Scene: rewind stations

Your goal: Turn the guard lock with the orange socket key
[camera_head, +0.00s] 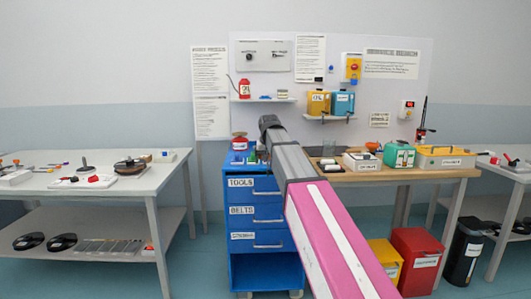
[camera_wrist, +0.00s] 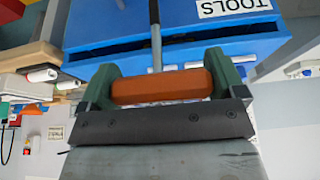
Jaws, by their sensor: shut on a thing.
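My gripper (camera_wrist: 160,84) shows in the wrist view with its two green fingers on either end of an orange handle (camera_wrist: 160,87). It is shut on this handle, which belongs to the orange socket key. A thin grey shaft (camera_wrist: 156,45) runs up from the handle, crossing the front of the blue cabinet; its tip is out of view. In the head view my arm reaches out above the blue cabinet (camera_head: 262,212), and the gripper is hidden behind the arm's far end. I cannot pick out the guard lock for certain in either view.
The blue cabinet has labelled drawers, and a red item (camera_head: 240,143) stands on its top. A wooden bench (camera_head: 425,173) with boxes is at right, with yellow and red bins (camera_head: 415,262) below. A white table (camera_head: 105,184) is at left. A panel with knobs (camera_head: 264,54) hangs behind.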

